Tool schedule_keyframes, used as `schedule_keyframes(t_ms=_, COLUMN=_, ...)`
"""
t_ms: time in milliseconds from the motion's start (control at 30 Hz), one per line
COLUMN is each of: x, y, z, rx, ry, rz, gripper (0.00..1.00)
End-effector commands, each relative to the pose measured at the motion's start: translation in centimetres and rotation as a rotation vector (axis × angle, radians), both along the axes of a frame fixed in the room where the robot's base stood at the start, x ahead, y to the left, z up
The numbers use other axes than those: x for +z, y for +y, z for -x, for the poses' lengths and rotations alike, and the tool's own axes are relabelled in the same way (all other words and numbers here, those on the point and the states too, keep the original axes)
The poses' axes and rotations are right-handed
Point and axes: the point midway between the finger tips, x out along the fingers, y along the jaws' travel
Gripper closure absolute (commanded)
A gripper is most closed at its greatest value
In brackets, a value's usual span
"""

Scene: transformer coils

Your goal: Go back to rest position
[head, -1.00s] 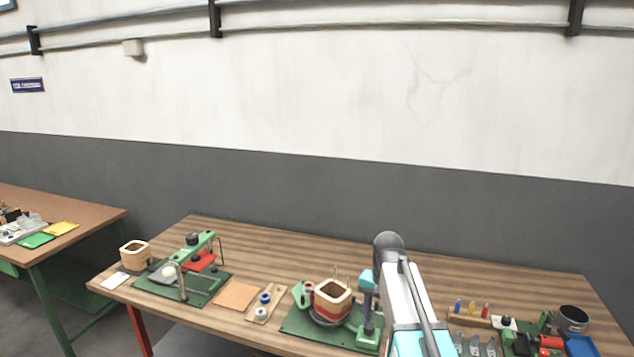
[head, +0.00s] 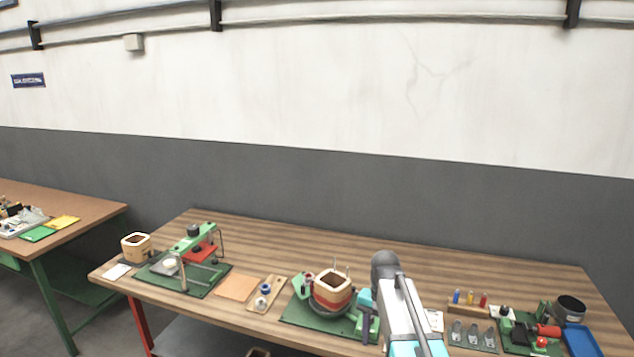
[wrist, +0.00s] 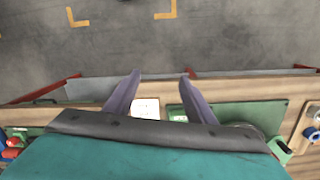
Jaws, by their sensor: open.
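My gripper (head: 367,325) is at the front of the wooden workbench (head: 270,235), at the right edge of the green mat with the coil. In the wrist view its two purple fingers (wrist: 161,75) are spread apart with nothing between them. The coil (head: 332,287), cream and red with a square opening, stands on the green mat (head: 300,317) left of my gripper. In the wrist view the fingers reach over the bench edge toward the grey floor (wrist: 160,45).
Left of the coil are a board with spools (head: 264,292), an orange-brown sheet (head: 237,288), a green fixture (head: 195,241) and another coil (head: 136,247). To the right are small coloured bottles (head: 470,298), metal parts (head: 473,337), a dark pot (head: 570,309) and a blue tray (head: 582,342).

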Motion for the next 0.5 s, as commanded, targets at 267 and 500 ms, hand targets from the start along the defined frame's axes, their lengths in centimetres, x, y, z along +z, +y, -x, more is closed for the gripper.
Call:
schedule_keyframes(t_ms=267, x=-8.8, y=0.1, z=3.9, rx=0.001, ry=0.109, rz=0.0, gripper=0.5)
schedule_keyframes(t_ms=500, x=-16.1, y=0.2, z=8.1, rx=0.006, ry=0.199, rz=-0.001, gripper=0.5)
